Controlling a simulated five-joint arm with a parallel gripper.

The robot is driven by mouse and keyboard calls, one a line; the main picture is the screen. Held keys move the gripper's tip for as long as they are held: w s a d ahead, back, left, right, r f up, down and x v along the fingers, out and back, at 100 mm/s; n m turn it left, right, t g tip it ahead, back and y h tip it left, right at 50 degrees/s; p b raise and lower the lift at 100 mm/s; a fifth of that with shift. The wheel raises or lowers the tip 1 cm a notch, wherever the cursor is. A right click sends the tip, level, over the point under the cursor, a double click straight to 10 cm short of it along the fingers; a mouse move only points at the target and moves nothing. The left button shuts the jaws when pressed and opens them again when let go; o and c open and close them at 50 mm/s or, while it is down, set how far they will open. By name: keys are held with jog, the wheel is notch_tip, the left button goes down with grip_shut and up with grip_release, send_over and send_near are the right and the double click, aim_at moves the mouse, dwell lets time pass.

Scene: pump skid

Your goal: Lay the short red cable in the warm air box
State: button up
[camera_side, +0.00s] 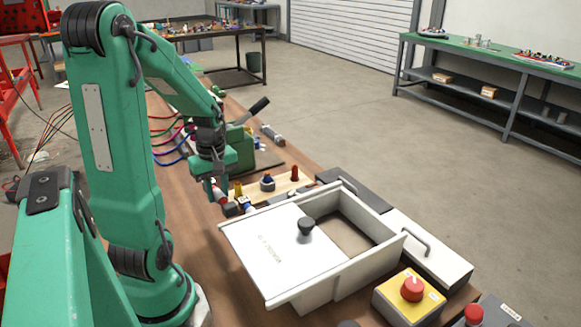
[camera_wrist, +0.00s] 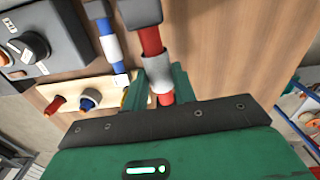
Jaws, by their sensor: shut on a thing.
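My gripper (camera_side: 213,187) is low over the bench, left of the white box. In the wrist view its green fingers (camera_wrist: 160,84) are shut on the short red cable (camera_wrist: 152,42), at or near a grey sleeve, with a dark end piece beyond. The red cable also shows below the fingers in the side view (camera_side: 220,196). Whether it touches the bench I cannot tell. The white box, apparently the warm air box (camera_side: 340,285), has a white lid (camera_side: 262,245) with a black knob over its left part. Its right part is open and looks empty.
A blue cable (camera_wrist: 109,43) lies close beside the red one. A wooden rack (camera_side: 285,187) with several coloured plugs stands behind the box. A green lever device (camera_side: 240,150) is behind my gripper. A yellow switch box (camera_side: 408,297) stands at the front right.

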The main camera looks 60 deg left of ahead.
aim_at(218, 191)
jog(key=shift+r, duration=0.1)
notch_tip(218, 191, up, 15)
jog(key=w+d, duration=1.1)
jog(key=w, duration=0.5)
jog(key=w+d+m, duration=0.1)
jog(key=w+d, duration=0.5)
jog(key=d, duration=0.5)
jog(key=shift+s+d+f, duration=0.1)
jog(key=shift+d+f, duration=0.05)
jog(key=shift+f, duration=2.75)
jog(key=shift+f, duration=0.15)
notch_tip(218, 191, down, 8)
jog(key=shift+r, duration=0.25)
jog(key=shift+f, duration=2.95)
